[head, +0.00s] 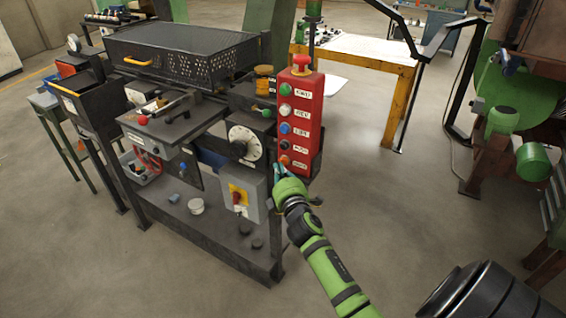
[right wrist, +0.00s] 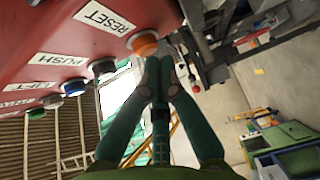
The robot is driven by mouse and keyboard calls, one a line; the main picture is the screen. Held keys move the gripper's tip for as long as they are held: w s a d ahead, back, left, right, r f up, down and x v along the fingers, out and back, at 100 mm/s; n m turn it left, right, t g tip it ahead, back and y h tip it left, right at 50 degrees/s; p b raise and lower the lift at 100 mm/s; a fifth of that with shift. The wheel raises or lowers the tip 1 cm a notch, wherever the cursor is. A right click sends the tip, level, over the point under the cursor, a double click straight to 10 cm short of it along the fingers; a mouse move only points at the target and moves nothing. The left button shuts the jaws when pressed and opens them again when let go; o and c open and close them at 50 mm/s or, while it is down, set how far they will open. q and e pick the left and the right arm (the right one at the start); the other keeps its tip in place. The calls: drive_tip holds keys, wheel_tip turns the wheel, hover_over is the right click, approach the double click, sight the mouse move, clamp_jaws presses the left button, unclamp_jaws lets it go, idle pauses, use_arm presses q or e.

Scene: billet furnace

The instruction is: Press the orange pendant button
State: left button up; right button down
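The red pendant box (head: 302,120) stands upright at the right end of the dark bench, with a column of coloured buttons. The orange button (head: 284,160) is the lowest, just above my right gripper (head: 279,170). In the right wrist view the orange button (right wrist: 143,43) sticks out of the red face beside a RESET label. My right gripper (right wrist: 158,62) has its green fingers brought together with nothing between them. Its tips are just below the orange button and close to it; I cannot tell whether they touch. My left gripper is not in view.
A black button (right wrist: 103,67) and a blue button (right wrist: 73,86) sit beside the orange one. A red mushroom button (head: 301,62) tops the pendant. A white dial (head: 243,142) and a grey switch box (head: 241,193) are left of my right gripper. Open floor (head: 390,225) lies to the right.

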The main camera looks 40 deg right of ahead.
drive_tip(key=shift+w+d, duration=0.2)
drive_tip(key=shift+d, duration=0.25)
idle(0.8)
drive_tip(key=shift+a, duration=0.1)
drive_tip(key=shift+s+a, duration=0.35)
drive_tip(key=shift+a, duration=0.45)
drive_tip(key=a, duration=0.1)
drive_tip(key=s+a, duration=0.1)
drive_tip(key=a, duration=0.1)
drive_tip(key=s+a, duration=0.1)
drive_tip(key=shift+a, duration=0.3)
idle(0.7)
